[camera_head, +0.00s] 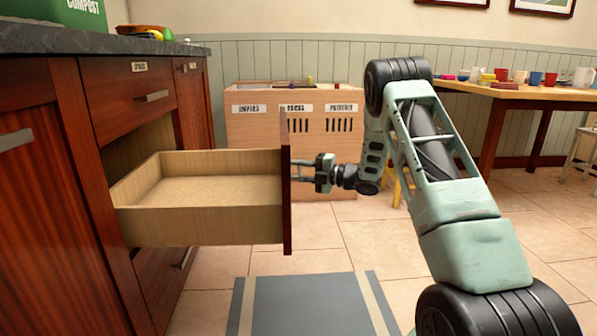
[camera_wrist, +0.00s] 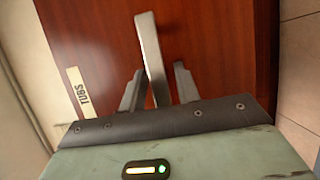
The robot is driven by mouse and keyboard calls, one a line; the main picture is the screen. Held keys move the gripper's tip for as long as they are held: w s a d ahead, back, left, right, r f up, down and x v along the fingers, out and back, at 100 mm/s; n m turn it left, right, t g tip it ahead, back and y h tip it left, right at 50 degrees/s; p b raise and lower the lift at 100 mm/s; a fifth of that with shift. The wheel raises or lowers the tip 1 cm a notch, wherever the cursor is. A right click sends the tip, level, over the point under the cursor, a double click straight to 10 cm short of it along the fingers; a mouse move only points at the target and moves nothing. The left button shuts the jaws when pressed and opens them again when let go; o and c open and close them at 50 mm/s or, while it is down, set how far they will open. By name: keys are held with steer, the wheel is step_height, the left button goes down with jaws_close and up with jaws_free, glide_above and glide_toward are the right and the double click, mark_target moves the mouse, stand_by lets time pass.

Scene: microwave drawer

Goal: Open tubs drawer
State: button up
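The tubs drawer (camera_head: 200,225) is pulled far out of the dark wooden cabinet, and its pale wood box looks empty. Its front is seen edge-on in the head view. In the wrist view the reddish drawer front (camera_wrist: 85,30) carries a "TUBS" label (camera_wrist: 80,92) and a grey bar handle (camera_wrist: 150,50). My gripper (camera_head: 303,170) is at the outer side of this front. In the wrist view its fingers (camera_wrist: 159,70) stand on both sides of the handle, apart, with a clear gap on the right side. Contact on the left side is unclear.
A closed drawer (camera_head: 125,95) sits above the open one, and another cabinet front (camera_head: 165,275) is below. A wooden bin unit (camera_head: 255,130) stands behind. A table (camera_head: 510,90) with cups is at the right. A grey mat (camera_head: 310,305) lies on the tiled floor.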

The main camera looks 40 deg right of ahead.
stand_by(0.3)
steer(key=p+v, duration=0.5)
steer(key=v, duration=1.2)
steer(key=shift+s+p, duration=0.2)
steer(key=shift+p, duration=0.2)
steer(key=shift+d, duration=0.1)
